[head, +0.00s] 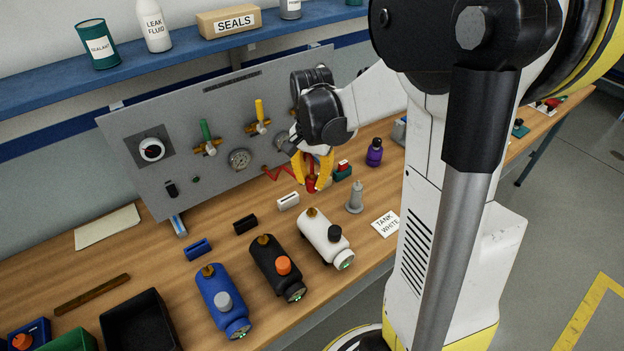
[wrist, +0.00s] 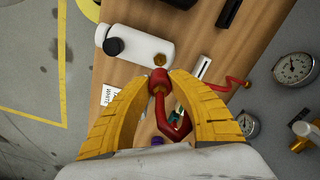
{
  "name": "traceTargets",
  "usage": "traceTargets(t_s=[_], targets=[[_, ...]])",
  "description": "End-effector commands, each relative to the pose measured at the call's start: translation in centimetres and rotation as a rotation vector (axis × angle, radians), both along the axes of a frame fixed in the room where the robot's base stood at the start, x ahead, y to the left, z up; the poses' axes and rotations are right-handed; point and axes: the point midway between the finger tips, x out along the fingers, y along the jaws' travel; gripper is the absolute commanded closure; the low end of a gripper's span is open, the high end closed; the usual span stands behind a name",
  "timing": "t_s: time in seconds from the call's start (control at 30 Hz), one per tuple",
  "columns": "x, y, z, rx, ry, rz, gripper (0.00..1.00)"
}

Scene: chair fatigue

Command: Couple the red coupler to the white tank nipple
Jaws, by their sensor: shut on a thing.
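My gripper (head: 313,186) has yellow ribbed fingers and is shut on the red coupler (wrist: 158,80). In the wrist view the coupler sits between my fingertips (wrist: 158,88), with its red hose curling away to the right. The white tank (head: 326,238) lies on the bench with its black knob toward the front. Its brass nipple (head: 311,212) points up at the tank's back end. The nipple also shows in the wrist view (wrist: 160,60), just beyond the coupler's end and apparently apart from it. The exact height gap cannot be told.
A black tank (head: 272,262) and a blue tank (head: 219,297) lie to the left. A grey post (head: 355,198), a purple bottle (head: 374,152) and a "TANK WHITE" card (head: 386,223) are to the right. The gauge panel (head: 150,190) stands behind.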

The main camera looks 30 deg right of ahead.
Motion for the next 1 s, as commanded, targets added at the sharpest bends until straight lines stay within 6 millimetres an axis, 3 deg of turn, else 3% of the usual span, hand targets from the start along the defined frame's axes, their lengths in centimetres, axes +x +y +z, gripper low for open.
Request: traceTargets(t_s=[0.6, 1.0], targets=[[0.0, 0.0, -5.4, 0.000, 0.000, 0.000, 1.00], [0.0, 0.0, -5.6, 0.000, 0.000, 0.000, 1.00]])
